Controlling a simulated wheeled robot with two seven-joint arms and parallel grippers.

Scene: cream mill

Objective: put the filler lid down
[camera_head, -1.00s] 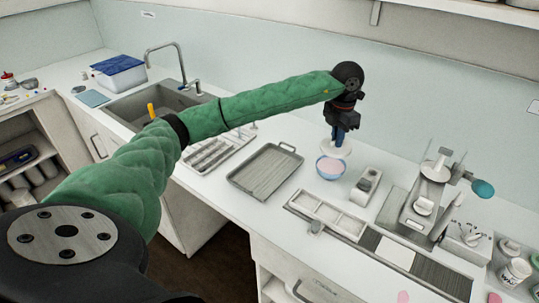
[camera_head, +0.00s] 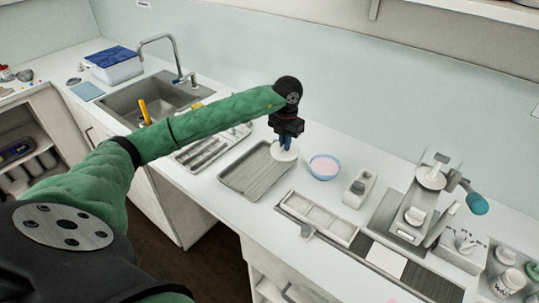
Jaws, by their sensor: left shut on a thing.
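My left gripper (camera_head: 285,140) points down over the right end of the grey metal tray. It is shut on a round white lid (camera_head: 284,152), which hangs flat below the fingers. From this angle I cannot tell whether the lid touches the tray (camera_head: 242,184) or is just above it. A blue-rimmed bowl with pink contents (camera_head: 324,167) stands just right of the lid. A silver filling machine (camera_head: 416,200) with a teal handle stands at the right. My right gripper is not in view.
A sink (camera_head: 160,104) with a tap and a slatted rack (camera_head: 213,146) lie to the left. A small grey-white device (camera_head: 359,188) and a white sectioned tray (camera_head: 319,218) stand to the right. White counter shows between the bowl and the sectioned tray.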

